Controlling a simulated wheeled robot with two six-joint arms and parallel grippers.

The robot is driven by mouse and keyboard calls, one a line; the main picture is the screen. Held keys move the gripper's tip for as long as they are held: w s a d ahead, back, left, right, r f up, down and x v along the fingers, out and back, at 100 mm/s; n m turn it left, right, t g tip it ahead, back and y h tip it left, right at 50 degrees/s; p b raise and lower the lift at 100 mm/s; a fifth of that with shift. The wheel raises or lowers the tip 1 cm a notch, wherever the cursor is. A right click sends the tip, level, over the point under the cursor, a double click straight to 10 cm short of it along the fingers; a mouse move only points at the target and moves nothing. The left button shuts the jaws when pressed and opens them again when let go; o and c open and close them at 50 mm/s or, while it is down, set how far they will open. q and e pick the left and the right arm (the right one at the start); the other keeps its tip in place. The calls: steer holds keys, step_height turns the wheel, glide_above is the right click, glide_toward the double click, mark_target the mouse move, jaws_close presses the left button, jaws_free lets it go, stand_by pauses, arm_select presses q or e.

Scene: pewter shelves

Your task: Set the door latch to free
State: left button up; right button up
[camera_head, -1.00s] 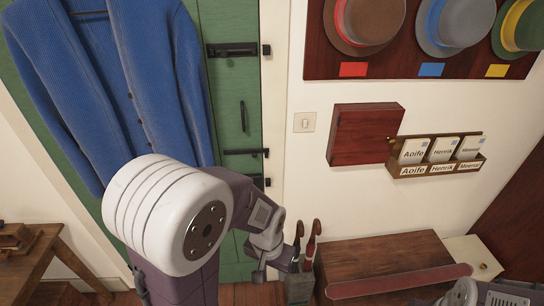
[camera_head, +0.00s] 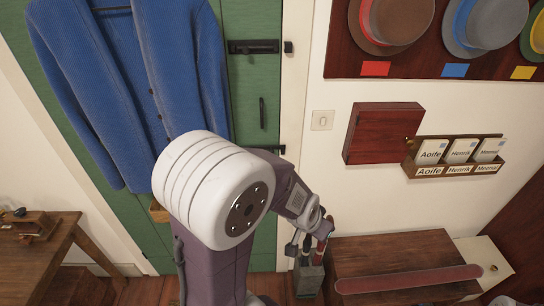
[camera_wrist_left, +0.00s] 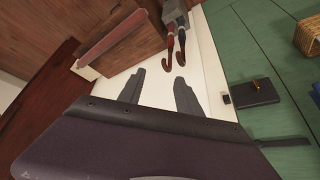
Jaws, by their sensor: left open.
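The green door (camera_head: 246,90) carries a black bolt (camera_head: 253,47) high up, a black handle (camera_head: 262,111) and a lower black bar (camera_head: 270,149), partly behind my arm. My left gripper (camera_wrist_left: 159,76) is open and empty, in front of the white frame and wall, to the left of the latch box in the wrist view.
Hooked umbrellas in a grey stand (camera_head: 308,276) are close to my left gripper. A wooden chest (camera_head: 400,255) stands right of them. A blue cardigan (camera_head: 130,85) hangs on the door. A wooden table (camera_head: 40,245) is at left; a red cabinet (camera_head: 381,132) is on the wall.

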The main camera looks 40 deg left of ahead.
arm_select(q)
steer(key=w+a+r+n+t+y+b, duration=0.2)
steer(key=w+a+r+t+y+b, duration=0.45)
steer(key=w+a+t+b, duration=0.4)
steer(key=s+a+f+n+g+y+b, duration=0.2)
steer(key=a+f+n+y+b, duration=0.2)
steer(key=a+b, duration=0.6)
steer(key=shift+a+y+b, duration=0.2)
steer(key=shift+y+b, duration=0.45)
steer(key=x, duration=0.8)
steer(key=shift+w+a+p, duration=0.3)
steer(key=shift+f, duration=0.1)
